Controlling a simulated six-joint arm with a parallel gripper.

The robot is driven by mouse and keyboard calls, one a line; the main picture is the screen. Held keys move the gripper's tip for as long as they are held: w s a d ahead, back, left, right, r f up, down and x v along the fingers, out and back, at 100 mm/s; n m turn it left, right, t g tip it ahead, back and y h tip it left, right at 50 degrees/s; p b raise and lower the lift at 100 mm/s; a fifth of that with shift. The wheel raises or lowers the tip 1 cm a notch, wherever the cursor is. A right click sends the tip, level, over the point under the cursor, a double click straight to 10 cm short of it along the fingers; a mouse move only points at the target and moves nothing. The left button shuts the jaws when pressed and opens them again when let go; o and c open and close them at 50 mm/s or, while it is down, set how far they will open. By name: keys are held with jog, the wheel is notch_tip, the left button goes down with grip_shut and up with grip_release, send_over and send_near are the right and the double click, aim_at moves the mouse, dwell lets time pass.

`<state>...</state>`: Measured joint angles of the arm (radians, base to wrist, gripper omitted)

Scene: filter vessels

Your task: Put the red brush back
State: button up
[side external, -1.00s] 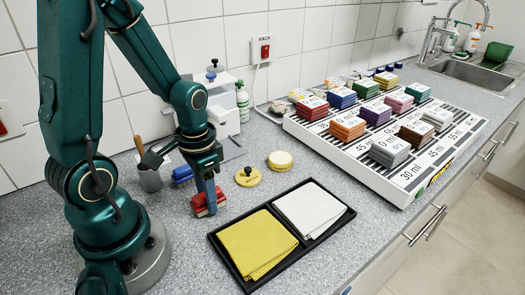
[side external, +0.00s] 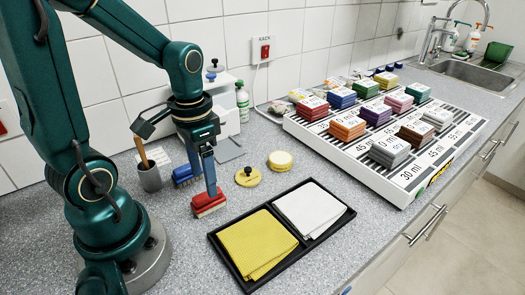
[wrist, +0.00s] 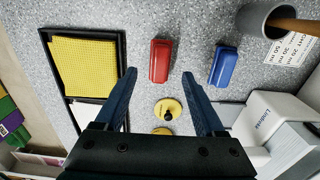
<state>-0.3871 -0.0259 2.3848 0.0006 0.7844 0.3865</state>
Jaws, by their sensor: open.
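The red brush (side external: 209,204) lies on the grey speckled counter, bristles down, between the black tray and the blue brush (side external: 186,173). It also shows in the wrist view (wrist: 160,62), alone on the counter, parallel to the blue brush (wrist: 224,67). My gripper (side external: 209,189) is just above the red brush, pointing down. In the wrist view my gripper (wrist: 159,74) has its two fingers spread wide with nothing between them, and the brush lies beyond the tips, apart from them.
A grey cup (side external: 150,180) with a wooden handle in it stands at left. A black tray (side external: 228,264) with a yellow and a white cloth is in front. Yellow round pieces (side external: 248,177) lie to the right. A striped rack (side external: 405,194) of coloured blocks stands farther right.

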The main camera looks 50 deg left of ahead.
jog(key=s+d+r+t, duration=0.1)
jog(key=d+r+t, duration=0.4)
jog(key=r, duration=0.4)
jog(key=shift+s+d+t, duration=0.25)
jog(key=shift+d+t, duration=0.05)
jog(key=shift+d, duration=0.6)
